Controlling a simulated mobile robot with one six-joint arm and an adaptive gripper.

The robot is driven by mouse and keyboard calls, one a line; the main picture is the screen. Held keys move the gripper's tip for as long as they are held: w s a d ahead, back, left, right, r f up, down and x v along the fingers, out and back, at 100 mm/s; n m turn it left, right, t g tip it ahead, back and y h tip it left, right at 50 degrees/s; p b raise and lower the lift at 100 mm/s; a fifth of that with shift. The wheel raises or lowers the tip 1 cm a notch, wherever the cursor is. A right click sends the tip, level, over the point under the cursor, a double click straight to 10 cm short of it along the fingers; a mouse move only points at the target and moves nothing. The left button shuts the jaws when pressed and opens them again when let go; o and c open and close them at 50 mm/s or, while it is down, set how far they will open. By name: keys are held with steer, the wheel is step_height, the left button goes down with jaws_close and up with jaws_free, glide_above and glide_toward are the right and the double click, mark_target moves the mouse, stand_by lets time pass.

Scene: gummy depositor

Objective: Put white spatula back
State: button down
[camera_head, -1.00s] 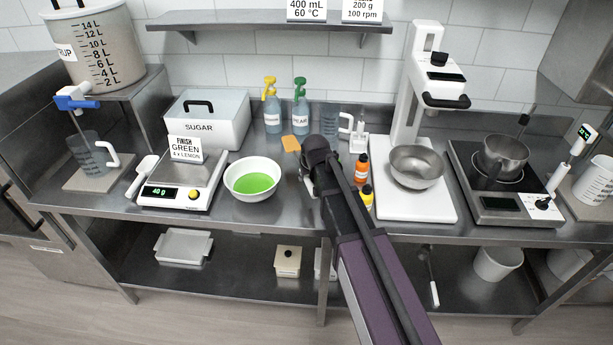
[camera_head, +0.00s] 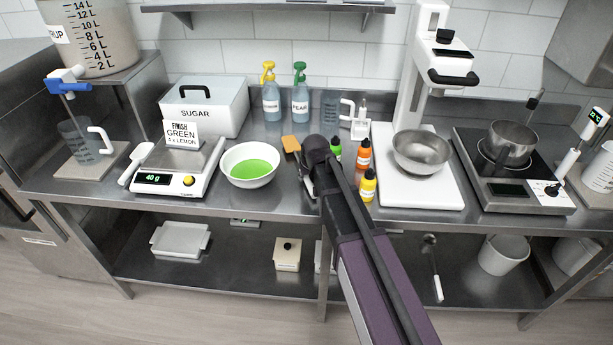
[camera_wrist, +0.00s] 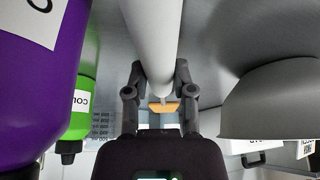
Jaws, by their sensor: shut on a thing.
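A pale, round handle (camera_wrist: 150,40), which looks like the white spatula's, runs between the fingers of my gripper (camera_wrist: 158,84) in the wrist view. The fingers are shut on it. The spatula's far end is not clear in either view. In the head view my gripper (camera_head: 309,181) is low over the counter, between the white bowl and the small bottles, and my wrist hides most of it. A small white stand (camera_head: 360,128) is at the back, right of the clear jug; whether it is the spatula's place I cannot tell.
The white bowl (camera_head: 232,160) with green liquid is left of my gripper. Green (camera_head: 335,151), orange (camera_head: 364,155) and yellow (camera_head: 368,187) bottles stand close on its right. A purple bottle (camera_wrist: 35,90) is close in the wrist view. An orange sponge (camera_head: 290,144) lies behind.

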steer(key=shift+s+f+b, duration=0.1)
steer(key=shift+f+b, duration=0.65)
steer(key=shift+b, duration=0.05)
stand_by(0.8)
steer(key=c, duration=0.5)
jaws_free()
steer(key=shift+c, duration=0.2)
steer(key=shift+o, duration=0.8)
steer(key=shift+f, duration=0.15)
steer(key=shift+r, duration=0.25)
